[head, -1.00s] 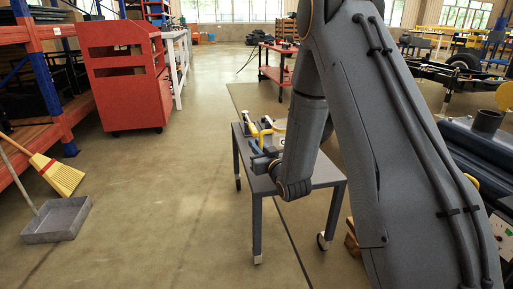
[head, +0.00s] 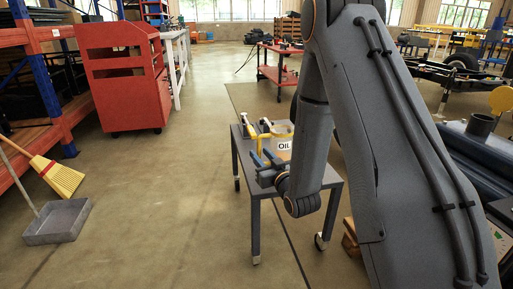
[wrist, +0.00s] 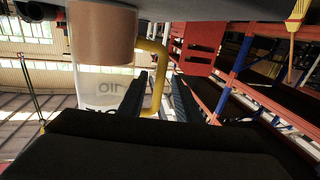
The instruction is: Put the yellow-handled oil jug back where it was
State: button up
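The oil jug (head: 284,145) is clear, with an OIL label, an amber lower part and a yellow handle. It stands on the small grey table (head: 329,178), partly hidden by my arm. In the wrist view the jug (wrist: 102,65) appears upside down at the left, with its yellow handle (wrist: 158,75) running vertically. My gripper (wrist: 163,80) has its two dark fingers apart, one on each side of the handle, with a gap showing on the right. In the head view my gripper (head: 266,157) is at the jug's left side, low over the table.
Other small tools with pale tips (head: 265,124) lie at the table's back left. A red cabinet (head: 121,80), a broom (head: 62,178) and a grey dustpan (head: 58,221) are to the left. A red cart (head: 278,70) stands behind. The floor left of the table is clear.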

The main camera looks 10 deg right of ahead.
jog(key=s, duration=0.3)
jog(key=s+d+p, duration=0.1)
jog(key=s, duration=0.2)
jog(key=shift+d+p, duration=0.1)
jog(key=shift+p, duration=0.2)
jog(key=s+a+r+n+g, duration=0.15)
jog(key=s+a+g, duration=0.25)
jog(key=a, duration=0.4)
jog(key=s+a+r+g, duration=0.2)
jog(key=s+a+g, duration=0.15)
jog(key=a, duration=0.35)
jog(key=s+a+r+g, duration=0.2)
jog(key=s+g, duration=0.1)
jog(key=s, duration=0.7)
jog(key=s+a+r+n+g+h, duration=0.1)
jog(key=s+a+r+g, duration=0.1)
jog(key=s, duration=0.8)
jog(key=s+a+r+n+g, duration=0.1)
jog(key=s+g, duration=0.4)
jog(key=s, duration=0.6)
notch_tip(320, 180, up, 2)
jog(key=shift+a+r, duration=0.2)
jog(key=shift+a, duration=0.25)
